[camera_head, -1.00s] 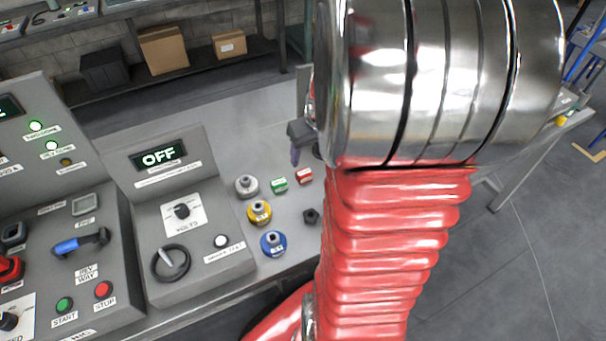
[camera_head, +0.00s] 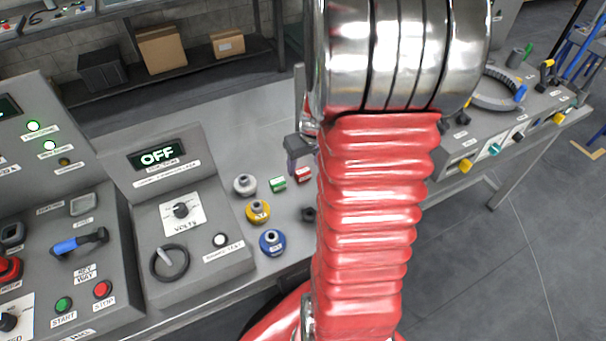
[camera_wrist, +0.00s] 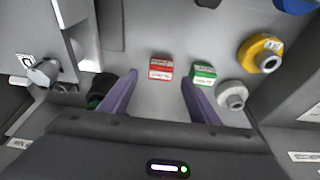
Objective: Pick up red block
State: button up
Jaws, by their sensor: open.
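The red block (camera_head: 304,174) is small, with a white label, and sits on the grey table beside the green block (camera_head: 278,184). In the wrist view the red block (camera_wrist: 160,70) lies ahead of my gripper (camera_wrist: 160,95), between the lines of its two purple fingers and apart from both. The green block (camera_wrist: 204,74) is just right of it, close to the right finger. My gripper is open and empty. In the head view only part of my gripper (camera_head: 292,160) shows, close to the red block; my red arm hides the rest.
A grey knob piece (camera_head: 245,184), a yellow one (camera_head: 258,212) and a blue one (camera_head: 272,242) stand left of the blocks. A dark nut-like piece (camera_head: 309,214) lies in front. The OFF control box (camera_head: 190,215) borders the left. Bare table lies behind the blocks.

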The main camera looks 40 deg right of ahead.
aim_at(303, 171)
jog(key=shift+x, duration=1.65)
jog(key=shift+s, duration=0.1)
jog(key=shift+c, duration=0.2)
jog(key=c, duration=1.1)
